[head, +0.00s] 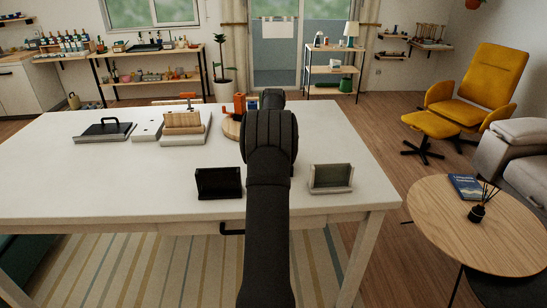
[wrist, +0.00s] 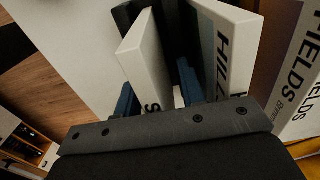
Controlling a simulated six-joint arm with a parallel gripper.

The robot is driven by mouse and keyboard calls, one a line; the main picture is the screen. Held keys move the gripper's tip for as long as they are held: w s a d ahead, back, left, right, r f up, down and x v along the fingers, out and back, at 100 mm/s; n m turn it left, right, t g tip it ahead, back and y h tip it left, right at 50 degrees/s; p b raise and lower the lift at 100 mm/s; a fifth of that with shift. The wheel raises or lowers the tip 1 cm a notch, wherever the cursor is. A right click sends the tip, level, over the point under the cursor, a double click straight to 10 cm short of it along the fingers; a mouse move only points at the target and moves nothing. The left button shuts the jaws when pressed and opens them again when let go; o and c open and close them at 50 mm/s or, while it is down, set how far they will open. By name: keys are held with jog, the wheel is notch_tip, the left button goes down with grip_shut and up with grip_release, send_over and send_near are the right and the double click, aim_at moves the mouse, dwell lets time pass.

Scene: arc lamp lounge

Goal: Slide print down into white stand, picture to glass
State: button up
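The white stand (head: 331,178), a pale grey-white open holder, stands near the front right of the white table, and I see nothing in it. A similar black stand (head: 218,183) is to its left. My gripper's fingertips are hidden behind my arm in the head view, over the table's back part. In the wrist view my gripper (wrist: 160,96) shows dark parts and blue pads around a narrow white panel (wrist: 140,58) marked with an "S". I cannot tell whether it grips this panel. Another white panel (wrist: 228,35) reading "HILLS" is just right. No picture face is clearly visible.
More pale lettering panels (wrist: 298,90) reading "FIELDS" are at the wrist view's right. On the table's back are a black tray (head: 104,131), a white box (head: 147,130), a wooden rack (head: 183,122) and an orange object (head: 239,103). The table's front left is clear.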

jog(key=shift+c, duration=0.5)
grip_shut()
jog(key=shift+r, duration=0.1)
jog(key=shift+r, duration=0.45)
jog(key=r, duration=0.2)
jog(key=d+r, duration=0.1)
jog(key=shift+s+r, duration=0.25)
jog(key=shift+r, duration=0.15)
jog(key=s+d+r, duration=0.5)
jog(key=d, duration=0.4)
jog(key=s+d+r, duration=0.5)
jog(key=d+r, duration=0.1)
jog(key=d, duration=0.3)
